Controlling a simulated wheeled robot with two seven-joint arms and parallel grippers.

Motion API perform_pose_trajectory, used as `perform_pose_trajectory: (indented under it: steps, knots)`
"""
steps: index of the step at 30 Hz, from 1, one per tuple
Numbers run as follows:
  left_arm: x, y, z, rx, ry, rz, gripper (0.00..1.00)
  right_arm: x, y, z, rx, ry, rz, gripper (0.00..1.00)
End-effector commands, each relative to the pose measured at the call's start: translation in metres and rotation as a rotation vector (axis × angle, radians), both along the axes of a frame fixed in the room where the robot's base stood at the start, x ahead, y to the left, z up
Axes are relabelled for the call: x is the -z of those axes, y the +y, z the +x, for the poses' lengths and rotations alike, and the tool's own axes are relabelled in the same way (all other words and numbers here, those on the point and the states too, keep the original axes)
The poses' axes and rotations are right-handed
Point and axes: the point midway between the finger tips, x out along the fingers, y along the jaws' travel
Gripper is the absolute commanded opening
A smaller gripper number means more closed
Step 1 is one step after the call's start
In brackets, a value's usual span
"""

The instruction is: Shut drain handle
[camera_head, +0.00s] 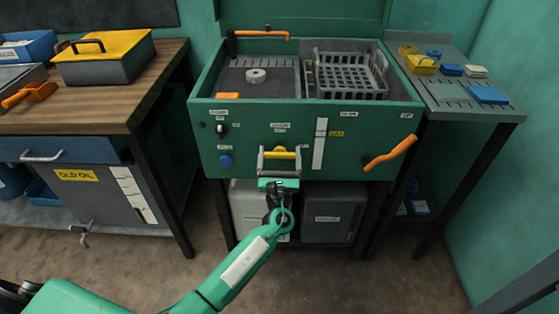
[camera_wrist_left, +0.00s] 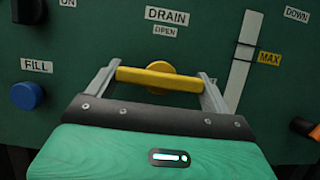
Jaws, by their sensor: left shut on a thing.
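The drain handle is a yellow bar (camera_head: 281,154) on the front panel of the green parts washer (camera_head: 225,177). In the left wrist view the yellow drain handle (camera_wrist_left: 157,80) lies crosswise, with a round yellow hub behind it. The labels above it read DRAIN and OPEN. My left gripper (camera_head: 279,157) is at the handle with its two grey fingers at the bar's ends, shut on it. These fingers also show in the left wrist view (camera_wrist_left: 157,88). My right gripper is not in view.
A blue FILL knob (camera_head: 225,160) and a black switch (camera_head: 221,128) are left of the handle. An orange lever (camera_head: 390,153) sticks out at the right. A grey basket (camera_head: 349,75) is in the basin. Benches flank the washer.

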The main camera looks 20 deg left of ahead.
Motion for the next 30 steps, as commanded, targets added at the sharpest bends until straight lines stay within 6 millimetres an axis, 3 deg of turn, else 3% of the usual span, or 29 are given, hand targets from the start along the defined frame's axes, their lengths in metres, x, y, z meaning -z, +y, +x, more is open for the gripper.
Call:
perform_pose_trajectory:
  steps: [12,13,15,23,30]
  knots:
    - [0.0,0.0,0.0,0.0,-0.008,-0.031,0.61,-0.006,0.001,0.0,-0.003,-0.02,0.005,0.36]
    - [0.0,0.0,0.0,0.0,-0.008,-0.031,0.88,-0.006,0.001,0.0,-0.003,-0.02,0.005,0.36]
    - [0.0,0.0,0.0,0.0,-0.008,-0.031,1.0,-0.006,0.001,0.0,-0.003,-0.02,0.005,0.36]
    - [0.001,-0.001,-0.002,0.001,-0.007,-0.029,1.0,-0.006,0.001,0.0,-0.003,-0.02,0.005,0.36]
    - [0.015,-0.009,-0.031,0.001,-0.004,-0.03,1.0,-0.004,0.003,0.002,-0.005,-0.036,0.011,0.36]
